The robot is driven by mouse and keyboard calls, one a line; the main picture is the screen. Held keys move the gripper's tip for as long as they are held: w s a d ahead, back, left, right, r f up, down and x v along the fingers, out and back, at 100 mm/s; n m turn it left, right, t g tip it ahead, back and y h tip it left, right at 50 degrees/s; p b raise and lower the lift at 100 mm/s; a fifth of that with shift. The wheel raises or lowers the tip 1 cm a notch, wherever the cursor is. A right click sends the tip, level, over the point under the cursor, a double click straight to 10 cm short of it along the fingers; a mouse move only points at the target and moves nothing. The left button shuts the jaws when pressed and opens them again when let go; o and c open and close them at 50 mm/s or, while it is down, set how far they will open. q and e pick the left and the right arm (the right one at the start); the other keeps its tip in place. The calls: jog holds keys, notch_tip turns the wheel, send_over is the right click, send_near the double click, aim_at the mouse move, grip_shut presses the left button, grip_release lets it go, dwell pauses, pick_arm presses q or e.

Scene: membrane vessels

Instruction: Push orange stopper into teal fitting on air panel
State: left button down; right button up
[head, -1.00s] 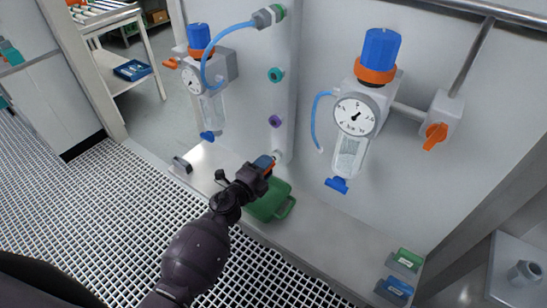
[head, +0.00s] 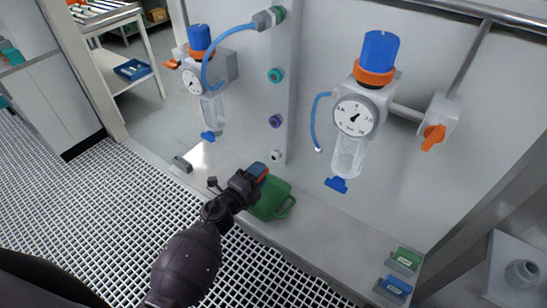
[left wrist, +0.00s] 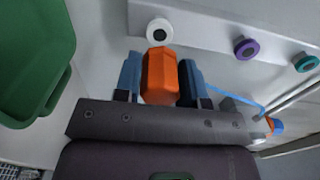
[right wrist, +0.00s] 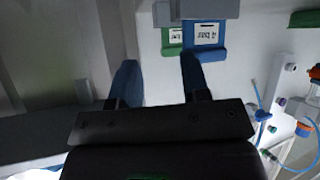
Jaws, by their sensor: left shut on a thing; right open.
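My left gripper (head: 258,172) is shut on an orange stopper, low in front of the air panel. In the left wrist view the orange stopper (left wrist: 160,75) sits between the two blue fingers. The teal fitting (head: 276,75) is on the panel's vertical strip, above and apart from the gripper; it also shows at the right of the left wrist view (left wrist: 306,63). The purple fitting (head: 275,121) and white fitting (head: 276,156) lie below it, the white one nearest the stopper. My right gripper (right wrist: 158,78) is open and empty, and out of the head view.
A green tub (head: 270,205) stands on the ledge just below the left gripper. Two gauge regulators (head: 355,117) flank the strip, with blue hoses; one hose reaches the top green fitting (head: 280,13). Green and blue labelled bins (head: 397,287) stand at the ledge's right.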

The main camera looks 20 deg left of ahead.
pick_arm(q)
jog(key=shift+s+a, duration=0.2)
jog(key=shift+s, duration=0.4)
pick_arm(e)
jog(key=shift+s+f, duration=0.1)
jog(key=shift+s, duration=0.3)
